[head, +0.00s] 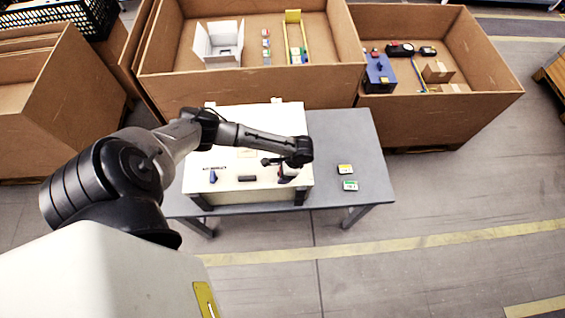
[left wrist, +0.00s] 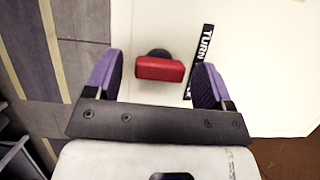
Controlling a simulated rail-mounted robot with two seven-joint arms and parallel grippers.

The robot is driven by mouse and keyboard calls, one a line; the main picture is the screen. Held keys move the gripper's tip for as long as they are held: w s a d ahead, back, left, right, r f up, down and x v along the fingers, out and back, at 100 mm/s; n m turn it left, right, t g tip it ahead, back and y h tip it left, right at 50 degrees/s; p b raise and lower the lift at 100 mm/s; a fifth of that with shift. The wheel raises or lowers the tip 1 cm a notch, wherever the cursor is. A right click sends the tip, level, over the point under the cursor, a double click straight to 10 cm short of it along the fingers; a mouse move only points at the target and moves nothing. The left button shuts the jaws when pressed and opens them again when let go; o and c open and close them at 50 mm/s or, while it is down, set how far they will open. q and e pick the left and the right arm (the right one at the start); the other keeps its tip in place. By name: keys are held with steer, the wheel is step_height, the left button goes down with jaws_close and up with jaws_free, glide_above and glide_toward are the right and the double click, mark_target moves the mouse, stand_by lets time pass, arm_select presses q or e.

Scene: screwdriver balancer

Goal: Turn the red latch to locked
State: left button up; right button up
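The red latch (left wrist: 160,69) is a short red bar on a dark round pivot, mounted on a cream panel (left wrist: 265,80). It lies nearly crosswise in the left wrist view. A black label (left wrist: 203,45) reading "TURN" is beside it, its lower part hidden by a finger. My left gripper (left wrist: 158,62) is open, with one purple finger on each side of the latch and a visible gap to both. In the head view my left gripper (head: 286,174) is at the right part of the cream box (head: 230,187) and mostly hides the latch. My right gripper is not in view.
The box stands on a grey table (head: 350,130). A blue part (head: 213,176) and a black bar (head: 247,178) are on its front left. Two small labelled items (head: 345,169) lie on the table's right. Large cardboard bins (head: 270,85) stand behind.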

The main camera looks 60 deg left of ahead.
arm_select(q)
steer(key=b+v, duration=0.1)
steer(key=v, duration=1.2)
steer(key=shift+w+r, duration=0.2)
steer(key=shift+r, duration=0.15)
stand_by(0.4)
